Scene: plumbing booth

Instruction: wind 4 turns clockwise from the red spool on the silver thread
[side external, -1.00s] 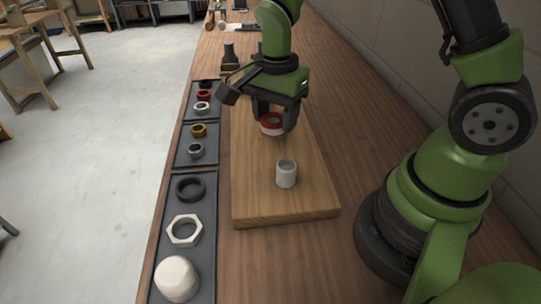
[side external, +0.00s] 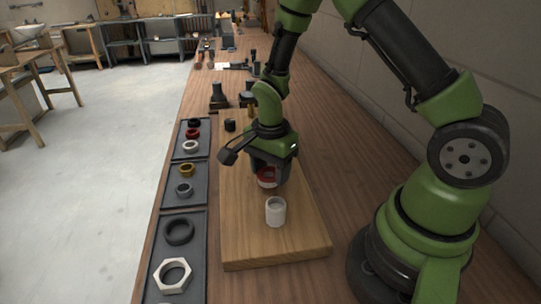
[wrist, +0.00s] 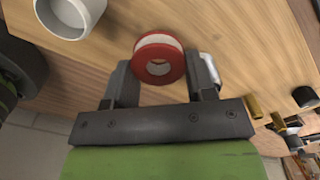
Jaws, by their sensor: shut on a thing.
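The red spool (wrist: 158,59), with white tape around its core, sits between the two fingers of my gripper (wrist: 163,72), which is shut on it. In the side view the spool (side external: 267,178) shows under my gripper (side external: 269,172), just behind a pale hollow cylinder (side external: 276,213) standing upright on the board. The cylinder also shows at the top left of the wrist view (wrist: 72,14), apart from the spool. A silvery piece (wrist: 209,68) is partly hidden behind the right finger. I cannot tell which of these pale pieces is the silver thread.
The wooden board (side external: 245,240) lies on the bench. A dark tray (side external: 151,290) along its left holds rings and a large nut (side external: 173,275). A black cap (side external: 230,125) and brass pieces (wrist: 254,106) stand further back. The board's front is clear.

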